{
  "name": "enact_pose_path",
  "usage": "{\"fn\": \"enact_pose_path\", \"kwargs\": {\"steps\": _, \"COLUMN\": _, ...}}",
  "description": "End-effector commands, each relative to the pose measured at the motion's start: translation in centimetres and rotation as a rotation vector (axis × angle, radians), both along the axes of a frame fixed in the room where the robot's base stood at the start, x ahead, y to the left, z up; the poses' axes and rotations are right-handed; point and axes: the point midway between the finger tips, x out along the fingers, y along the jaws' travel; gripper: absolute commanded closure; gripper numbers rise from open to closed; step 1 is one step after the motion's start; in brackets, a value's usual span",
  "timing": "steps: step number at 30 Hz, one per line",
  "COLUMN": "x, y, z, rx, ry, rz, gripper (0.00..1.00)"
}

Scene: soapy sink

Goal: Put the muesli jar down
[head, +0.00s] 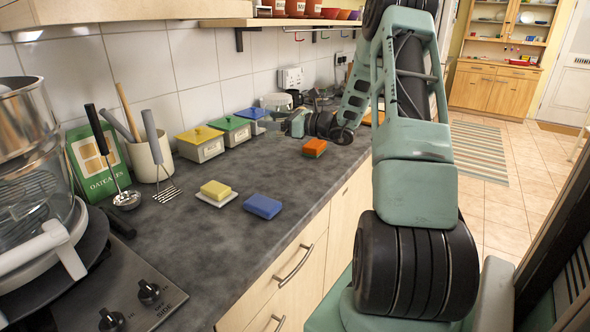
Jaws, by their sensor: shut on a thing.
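My gripper (272,121) is far along the dark counter, beside a pale jar with a blue lid (252,113). It is small in the view, and its fingers are hard to make out. It is shut on what looks like this jar. The jar looks upright, at the right end of a row with a green-lidded jar (229,123) and a yellow-lidded jar (200,135). Its label is too small to read, so I cannot confirm that it is the muesli jar. I cannot tell whether its base touches the counter.
An orange sponge (315,146), a blue sponge (262,206) and a yellow sponge (215,188) on a white dish lie on the counter (200,245). A utensil crock (150,158), a green oatcakes box (97,160) and a steamer (30,150) stand left. The front counter is clear.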

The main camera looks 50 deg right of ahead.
Motion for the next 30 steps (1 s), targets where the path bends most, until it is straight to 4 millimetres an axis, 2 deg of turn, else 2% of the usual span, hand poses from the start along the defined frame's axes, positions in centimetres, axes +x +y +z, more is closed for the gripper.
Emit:
{"fn": "enact_pose_path", "kwargs": {"steps": 4, "x": -0.2, "y": 1.0, "z": -2.2, "rx": 0.002, "ry": 0.000, "rz": -0.003, "gripper": 0.59}}
{"fn": "enact_pose_path", "kwargs": {"steps": 13, "x": -0.2, "y": 1.1, "z": -7.3, "rx": -0.001, "ry": 0.000, "rz": -0.005, "gripper": 0.59}}
{"fn": "enact_pose_path", "kwargs": {"steps": 19, "x": -0.2, "y": 1.1, "z": -9.2, "rx": -0.002, "ry": -0.001, "rz": -0.004, "gripper": 0.59}}
{"fn": "enact_pose_path", "kwargs": {"steps": 25, "x": -0.2, "y": 1.1, "z": -12.0, "rx": -0.001, "ry": 0.001, "rz": -0.004, "gripper": 0.59}}
{"fn": "enact_pose_path", "kwargs": {"steps": 30, "x": -0.2, "y": 1.1, "z": -12.5, "rx": -0.006, "ry": -0.002, "rz": -0.004, "gripper": 0.59}}
